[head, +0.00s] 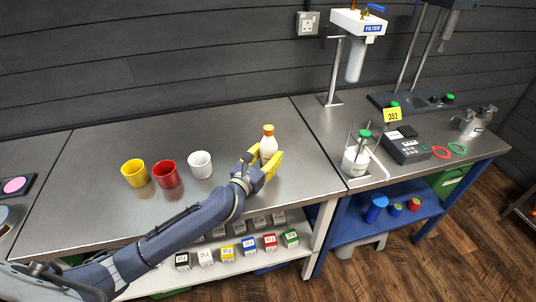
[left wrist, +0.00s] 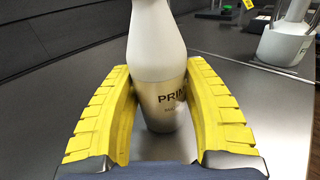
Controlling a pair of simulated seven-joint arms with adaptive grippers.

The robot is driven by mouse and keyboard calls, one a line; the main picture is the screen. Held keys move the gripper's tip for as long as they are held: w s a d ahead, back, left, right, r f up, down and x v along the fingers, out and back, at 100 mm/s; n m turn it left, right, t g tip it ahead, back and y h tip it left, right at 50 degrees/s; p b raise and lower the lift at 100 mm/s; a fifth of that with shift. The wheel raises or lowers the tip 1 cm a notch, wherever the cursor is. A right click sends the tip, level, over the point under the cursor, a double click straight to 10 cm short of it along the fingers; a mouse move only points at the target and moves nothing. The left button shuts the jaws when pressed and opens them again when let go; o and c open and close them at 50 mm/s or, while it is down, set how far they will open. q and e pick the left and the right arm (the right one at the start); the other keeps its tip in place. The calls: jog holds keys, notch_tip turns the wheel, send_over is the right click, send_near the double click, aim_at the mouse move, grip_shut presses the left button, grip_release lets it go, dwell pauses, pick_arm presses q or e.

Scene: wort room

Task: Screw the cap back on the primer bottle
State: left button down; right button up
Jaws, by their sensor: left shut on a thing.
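The primer bottle (head: 268,148) is white with an orange cap (head: 268,130) on top, and it stands upright on the steel bench. My left gripper (head: 266,162) is around the bottle's lower body and shut on it. In the left wrist view the yellow fingers (left wrist: 160,108) lie on both sides of the bottle (left wrist: 157,60), whose label begins "PRIM". The bottle's top and cap are outside the left wrist view. I cannot tell from the head view whether the cap is screwed tight. My right gripper is in neither view.
Yellow (head: 135,173), red (head: 167,175) and white (head: 200,165) cups stand left of the bottle. A white vessel (head: 355,160), a keypad device (head: 406,146) and a filter stand (head: 333,70) are on the right bench. Small labelled blocks (head: 227,254) sit on the shelf below.

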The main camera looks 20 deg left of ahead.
pick_arm(q)
jog(key=shift+f, duration=0.1)
jog(key=c, duration=0.7)
grip_release()
jog(key=shift+s, duration=0.1)
jog(key=v, duration=1)
jog(key=shift+s+a, duration=0.15)
jog(key=shift+s, duration=0.25)
jog(key=shift+s+a, duration=0.15)
jog(key=shift+s, duration=0.4)
